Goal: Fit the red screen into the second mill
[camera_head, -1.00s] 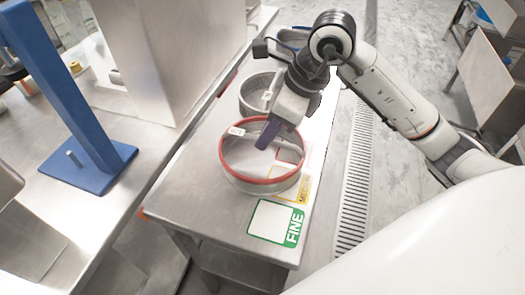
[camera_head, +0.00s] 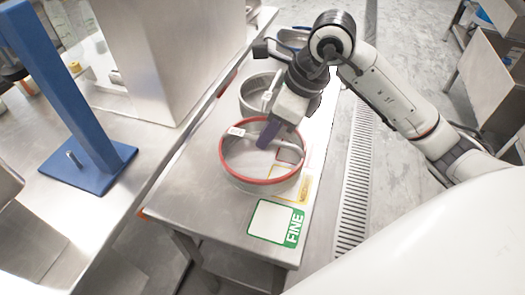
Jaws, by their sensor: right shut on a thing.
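The red screen (camera_head: 262,182) is a round steel sieve with a red rim and a small white tag. It lies at the middle of the steel bench, over the printed labels. My right gripper (camera_head: 268,140) reaches down over its far rim, with its dark fingers shut on the screen. The fingertips and the exact grip are partly hidden. My left gripper is out of view. I cannot make out which machine part is the second mill.
A grey round screen (camera_head: 253,97) stands just behind the red one. A green "FINE" label (camera_head: 275,222) lies on the bare front of the bench (camera_head: 205,222). A steel housing (camera_head: 165,60) and a blue post (camera_head: 60,95) stand on the left counter.

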